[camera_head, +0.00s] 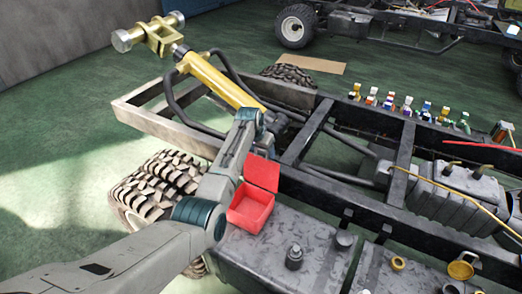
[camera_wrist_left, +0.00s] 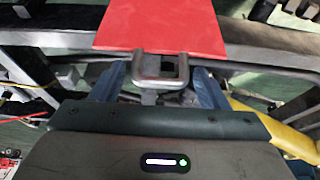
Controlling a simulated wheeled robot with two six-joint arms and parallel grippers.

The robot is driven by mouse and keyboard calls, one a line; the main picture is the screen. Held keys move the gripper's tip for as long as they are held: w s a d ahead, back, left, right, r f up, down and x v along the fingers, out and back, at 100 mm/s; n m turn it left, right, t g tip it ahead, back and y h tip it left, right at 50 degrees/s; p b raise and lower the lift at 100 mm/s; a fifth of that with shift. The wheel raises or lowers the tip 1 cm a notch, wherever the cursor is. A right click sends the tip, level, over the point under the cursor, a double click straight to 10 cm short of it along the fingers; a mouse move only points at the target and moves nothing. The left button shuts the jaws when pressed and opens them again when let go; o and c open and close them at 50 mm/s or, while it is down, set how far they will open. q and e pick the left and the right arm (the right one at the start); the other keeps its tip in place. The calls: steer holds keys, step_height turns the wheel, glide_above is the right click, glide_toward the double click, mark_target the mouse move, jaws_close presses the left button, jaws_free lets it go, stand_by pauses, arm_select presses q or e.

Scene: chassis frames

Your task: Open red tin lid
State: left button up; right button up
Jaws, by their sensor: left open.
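The red tin (camera_head: 250,205) stands on a grey metal box in the head view. Its lid (camera_head: 262,173) is raised, standing up from the far side, and the inside shows. In the left wrist view the red lid (camera_wrist_left: 160,28) is a flat panel at the top. My left gripper (camera_head: 266,143) is just beyond the raised lid. Its two fingers (camera_wrist_left: 158,82) are apart, below the lid's edge in the wrist view. A metal U-shaped loop (camera_wrist_left: 160,76) lies between them; I cannot tell whether it belongs to the lid. My right gripper is out of view.
A black chassis frame (camera_head: 310,130) surrounds the area, with a yellow cylinder (camera_head: 220,80) at upper left and a tyre (camera_head: 155,190) at left. Small bottles and caps (camera_head: 295,256) stand near the tin. Several coloured small parts (camera_head: 408,107) line the far rail.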

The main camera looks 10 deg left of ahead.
arm_select(q)
steer(key=shift+f, duration=0.1)
steer(key=shift+s+r, duration=0.1)
steer(key=shift+r, duration=0.1)
steer(key=b+v, duration=0.2)
steer(key=v, duration=0.8)
steer(key=shift+r, duration=0.25)
